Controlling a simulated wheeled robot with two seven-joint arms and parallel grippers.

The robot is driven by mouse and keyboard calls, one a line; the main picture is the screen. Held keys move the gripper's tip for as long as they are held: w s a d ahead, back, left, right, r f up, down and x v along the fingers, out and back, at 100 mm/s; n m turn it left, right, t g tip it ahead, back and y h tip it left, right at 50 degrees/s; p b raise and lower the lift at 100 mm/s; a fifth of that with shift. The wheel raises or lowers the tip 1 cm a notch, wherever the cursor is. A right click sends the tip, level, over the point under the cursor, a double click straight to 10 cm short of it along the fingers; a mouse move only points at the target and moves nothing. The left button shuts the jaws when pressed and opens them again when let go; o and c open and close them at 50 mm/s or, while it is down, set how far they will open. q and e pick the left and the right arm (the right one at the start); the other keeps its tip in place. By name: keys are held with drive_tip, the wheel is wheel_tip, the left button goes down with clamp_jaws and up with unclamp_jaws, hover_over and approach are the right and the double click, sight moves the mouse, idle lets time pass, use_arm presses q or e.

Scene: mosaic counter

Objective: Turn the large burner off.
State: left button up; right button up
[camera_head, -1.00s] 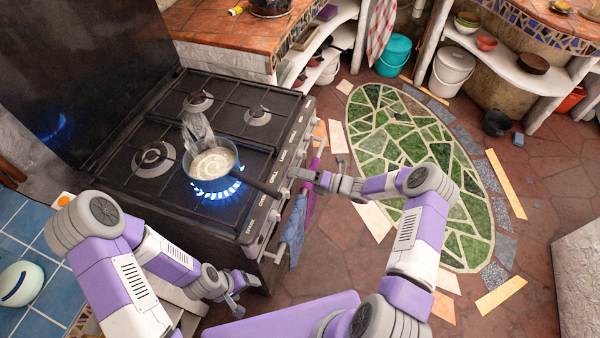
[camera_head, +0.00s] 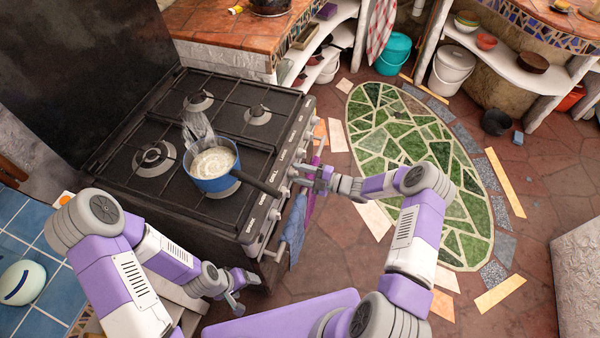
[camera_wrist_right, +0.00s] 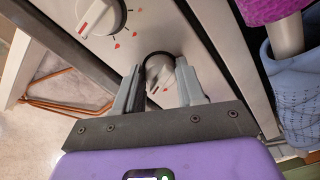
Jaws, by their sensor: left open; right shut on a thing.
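The stove (camera_head: 150,205) has several burners, and none shows a flame now. A blue pan (camera_head: 215,185) with pale contents sits on the front burner, which is mostly hidden under it. My right gripper (camera_head: 300,172) is at the stove's front panel, beside the pan handle. In the right wrist view its jaws (camera_wrist_right: 162,88) are shut on a stove knob (camera_wrist_right: 160,72), which shows between the fingers. Another white knob (camera_wrist_right: 97,15) is to its upper left. My left gripper (camera_head: 246,292) is open and empty, low in front of the stove.
The pan handle (camera_head: 262,183) sticks out toward the front panel near my right gripper. Cloths (camera_head: 293,232) hang on the oven rail; a blue one (camera_wrist_right: 295,95) and a magenta one (camera_wrist_right: 268,8) are close to my right gripper. The green mosaic floor is clear.

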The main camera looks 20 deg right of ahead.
drive_tip(key=shift+m, duration=2)
drive_tip(key=o, duration=1)
drive_tip(key=shift+o, duration=0.2)
drive_tip(key=p+v, duration=0.1)
drive_tip(key=v, duration=0.6)
drive_tip(key=shift+s+d, duration=0.2)
drive_tip(key=shift+s, duration=0.05)
